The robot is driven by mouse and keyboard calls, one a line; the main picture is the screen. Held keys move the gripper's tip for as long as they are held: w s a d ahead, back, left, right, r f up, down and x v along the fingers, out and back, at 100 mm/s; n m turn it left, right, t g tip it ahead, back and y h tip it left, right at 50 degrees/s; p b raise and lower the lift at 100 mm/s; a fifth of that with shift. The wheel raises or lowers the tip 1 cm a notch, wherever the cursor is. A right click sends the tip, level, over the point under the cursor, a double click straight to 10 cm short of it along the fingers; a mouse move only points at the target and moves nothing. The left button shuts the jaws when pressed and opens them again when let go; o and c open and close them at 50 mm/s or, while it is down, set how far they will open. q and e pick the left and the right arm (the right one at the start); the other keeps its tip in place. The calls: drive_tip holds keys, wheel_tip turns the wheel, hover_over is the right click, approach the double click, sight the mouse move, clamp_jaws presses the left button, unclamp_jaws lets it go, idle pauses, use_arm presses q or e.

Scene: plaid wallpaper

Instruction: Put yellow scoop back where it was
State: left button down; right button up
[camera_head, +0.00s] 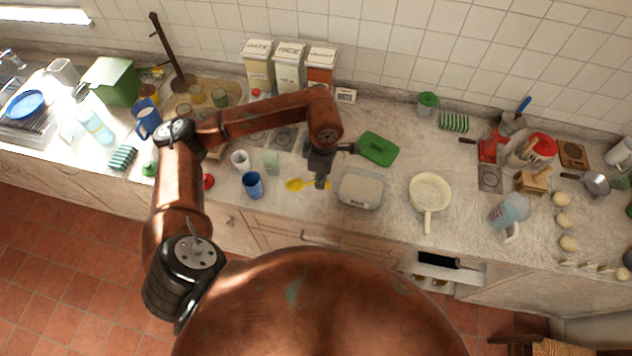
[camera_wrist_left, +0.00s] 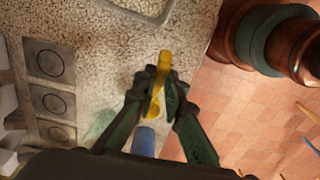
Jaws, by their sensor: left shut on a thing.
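The yellow scoop (camera_head: 297,185) is near the front edge of the counter, between a blue cup and a clear box of pale contents. My left gripper (camera_head: 323,182) is shut on its handle, at the end nearest the box. In the left wrist view the scoop (camera_wrist_left: 155,106) lies between the two dark fingers of my left gripper (camera_wrist_left: 163,82), its handle tip sticking out past them. I cannot tell whether the scoop touches the counter. The clear box (camera_head: 360,204) stands open just right of the gripper. My right gripper is not in view.
A green lid (camera_head: 378,149) lies behind the box. The blue cup (camera_head: 253,185) and a white cup (camera_head: 240,159) stand to the left. A cream pan (camera_head: 429,190) is right of the box. Cartons (camera_head: 289,66) stand against the tiled wall. The counter's front edge is close.

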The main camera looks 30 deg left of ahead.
use_arm(q)
drive_tip(key=f, duration=0.1)
drive_tip(key=a+f+p, duration=0.1)
drive_tip(key=f, duration=0.3)
drive_tip(key=shift+w+a, duration=0.35)
drive_tip(key=shift+f, duration=0.1)
drive_tip(key=shift+f, duration=0.2)
drive_tip(key=c, duration=2)
unclamp_jaws()
drive_tip(key=shift+r, duration=0.1)
drive_tip(key=shift+r, duration=0.1)
